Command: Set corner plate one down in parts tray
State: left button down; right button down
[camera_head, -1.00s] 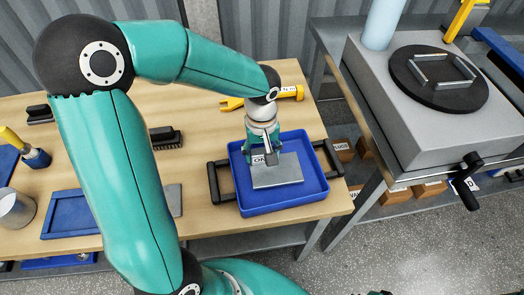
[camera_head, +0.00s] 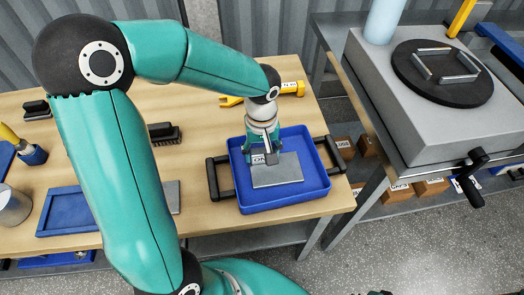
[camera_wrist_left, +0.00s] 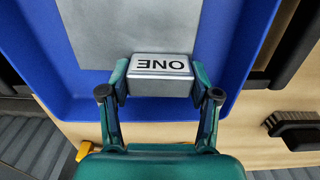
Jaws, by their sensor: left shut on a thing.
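Corner plate one is a flat grey plate (camera_head: 280,171) with a raised block marked ONE at its far edge. It lies flat within the blue parts tray (camera_head: 239,189). I cannot tell whether its underside touches the tray floor. My left gripper (camera_head: 262,157) is shut on the block. In the left wrist view, the left gripper (camera_wrist_left: 160,86) has one finger on each side of the ONE block (camera_wrist_left: 160,66), and the plate extends beyond the block over the tray floor. The fingers hide the block's sides. My right gripper is not in view.
The tray has black handles at left (camera_head: 213,180) and right (camera_head: 329,155). A yellow tool (camera_head: 290,89) and a black brush (camera_head: 164,133) lie on the wooden bench. A grey machine with a black turntable (camera_head: 443,73) stands at right.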

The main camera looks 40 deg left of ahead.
pick_arm(q)
jog(key=shift+c, duration=0.9)
grip_release()
jog(key=shift+o, duration=0.9)
jog(key=shift+r, duration=0.15)
jog(key=shift+r+p, duration=3.25)
jog(key=shift+r, duration=1.1)
jog(key=shift+r, duration=0.1)
